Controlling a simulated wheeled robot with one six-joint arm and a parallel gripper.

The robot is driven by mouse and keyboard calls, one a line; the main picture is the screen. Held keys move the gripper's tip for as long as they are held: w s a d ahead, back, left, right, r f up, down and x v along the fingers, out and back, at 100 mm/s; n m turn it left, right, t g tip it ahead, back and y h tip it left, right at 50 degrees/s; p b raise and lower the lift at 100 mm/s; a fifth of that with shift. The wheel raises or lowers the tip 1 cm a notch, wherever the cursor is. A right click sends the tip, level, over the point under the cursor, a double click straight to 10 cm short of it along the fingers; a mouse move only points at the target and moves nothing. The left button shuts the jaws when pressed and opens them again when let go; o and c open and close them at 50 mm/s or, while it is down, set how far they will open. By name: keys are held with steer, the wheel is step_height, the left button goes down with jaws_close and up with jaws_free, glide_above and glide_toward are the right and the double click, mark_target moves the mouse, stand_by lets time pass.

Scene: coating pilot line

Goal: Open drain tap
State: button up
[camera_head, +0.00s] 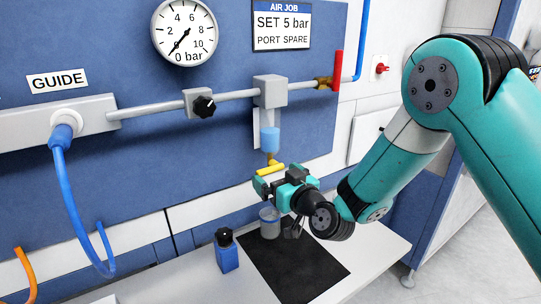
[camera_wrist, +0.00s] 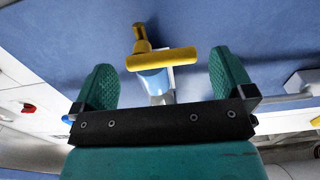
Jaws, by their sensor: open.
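The drain tap has a yellow bar handle (camera_head: 270,169) on a brass stem below the light-blue bowl (camera_head: 269,140) of the filter on the pipe. In the wrist view the yellow handle (camera_wrist: 165,60) lies crosswise between my fingers, with a brass spout (camera_wrist: 139,32) beyond it. My gripper (camera_head: 279,179) is open, with its green fingers on either side of the handle. In the wrist view, gaps show between the handle and both fingers of my gripper (camera_wrist: 163,68). A clear cup (camera_head: 269,222) stands below, partly behind my wrist.
A blue bottle (camera_head: 227,255) stands on the white bench left of the black mat (camera_head: 280,270). The pipe above carries a black knob (camera_head: 204,105) and a red lever (camera_head: 337,70). The gauge (camera_head: 184,32) needle points near 0. A blue hose (camera_head: 71,200) hangs at left.

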mark_target(270, 172)
steer(key=p+x, duration=0.1)
steer(key=x, duration=0.1)
steer(key=shift+w+a+r+p, duration=0.1)
steer(key=shift+w+a+p, duration=0.15)
steer(key=shift+w+p, duration=0.1)
steer(key=shift+w+a, duration=0.1)
steer(key=shift+w, duration=0.05)
steer(key=c, duration=0.8)
